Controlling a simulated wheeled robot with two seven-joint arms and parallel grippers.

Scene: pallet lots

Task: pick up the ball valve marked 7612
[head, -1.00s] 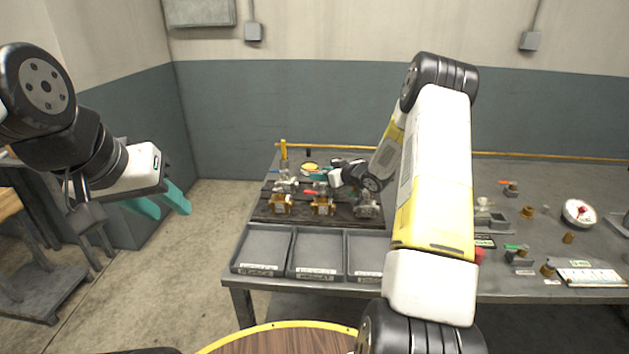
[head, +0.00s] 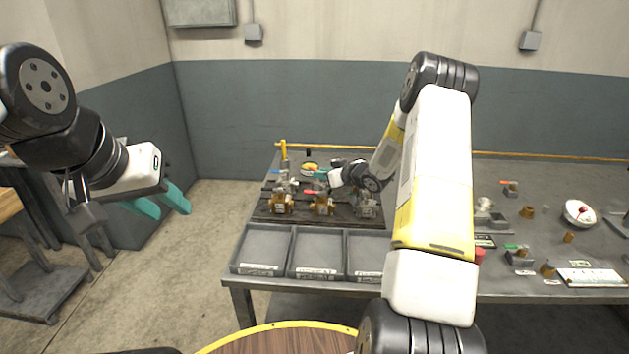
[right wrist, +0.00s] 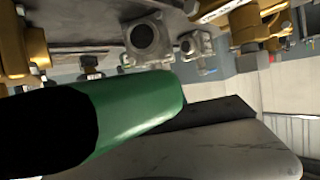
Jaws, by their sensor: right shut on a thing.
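Several valves stand in rows on a dark pallet (head: 300,219) on the table. In the front row are two brass valves (head: 281,205) (head: 323,206) and a grey one (head: 366,206); red and blue handles show behind. I cannot read the number 7612 on any. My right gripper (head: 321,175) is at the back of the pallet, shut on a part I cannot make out. The right wrist view shows one green finger, grey valves (right wrist: 147,40) and brass valves (right wrist: 258,24) close by. My left gripper (head: 160,204) hangs away from the table, teal fingers apart and empty.
Three grey trays (head: 262,248) line the front edge of the table, left of my right arm. A yellow post (head: 283,150) stands behind the pallet. Small fittings, a white bowl (head: 579,213) and a white card (head: 590,277) lie on the right side.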

